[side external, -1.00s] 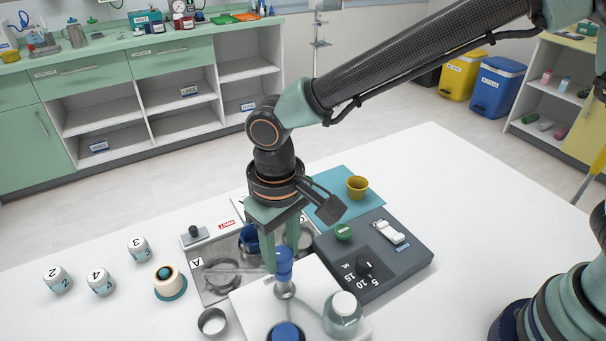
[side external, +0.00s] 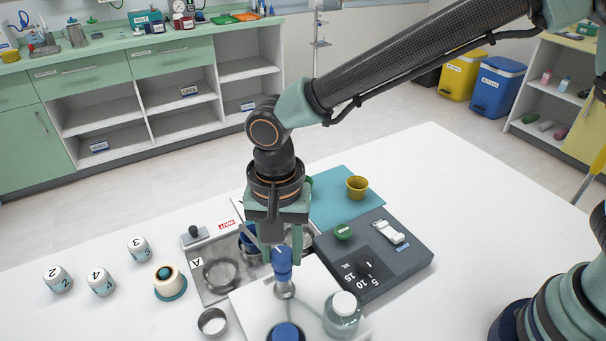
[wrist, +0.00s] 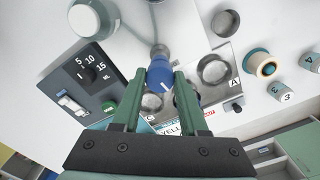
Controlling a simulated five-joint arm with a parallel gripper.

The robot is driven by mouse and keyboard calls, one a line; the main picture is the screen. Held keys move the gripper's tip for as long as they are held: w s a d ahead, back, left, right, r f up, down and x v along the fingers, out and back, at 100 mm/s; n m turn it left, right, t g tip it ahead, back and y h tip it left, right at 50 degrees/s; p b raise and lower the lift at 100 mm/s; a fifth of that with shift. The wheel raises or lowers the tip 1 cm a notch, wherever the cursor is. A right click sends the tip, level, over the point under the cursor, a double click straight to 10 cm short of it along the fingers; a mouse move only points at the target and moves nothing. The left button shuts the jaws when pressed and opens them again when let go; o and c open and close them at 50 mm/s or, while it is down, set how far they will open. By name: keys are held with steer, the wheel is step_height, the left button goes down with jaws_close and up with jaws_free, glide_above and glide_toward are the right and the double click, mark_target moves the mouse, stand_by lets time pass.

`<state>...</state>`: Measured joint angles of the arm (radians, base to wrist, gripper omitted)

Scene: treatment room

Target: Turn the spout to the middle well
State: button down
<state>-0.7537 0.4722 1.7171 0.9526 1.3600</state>
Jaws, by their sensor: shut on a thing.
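My gripper (side external: 282,258) points down and is shut on the blue knob (side external: 282,268) of the spout, on a metal post above the white base. In the wrist view the knob (wrist: 160,74) sits between my green fingertips (wrist: 160,80). The spout's thin tube is not clear in either view; my gripper may hide it. The grey well tray (side external: 211,294) lies behind. The well by letter A (side external: 221,273) is uncovered by the tube. A blue round thing (side external: 249,240) shows by the middle well, partly behind my gripper. The well by C (wrist: 151,104) is partly hidden.
A grey dosing box (side external: 400,268) with a dial and green button stands right of the knob. A small metal cup (side external: 212,321) and numbered jars (side external: 101,282) are at left. The table's right side is clear.

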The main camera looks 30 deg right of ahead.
steer(key=shift+r+m, duration=0.1)
steer(key=shift+m, duration=0.7)
steer(key=shift+c, duration=2.2)
jaws_free()
step_height(320, 180, up, 12)
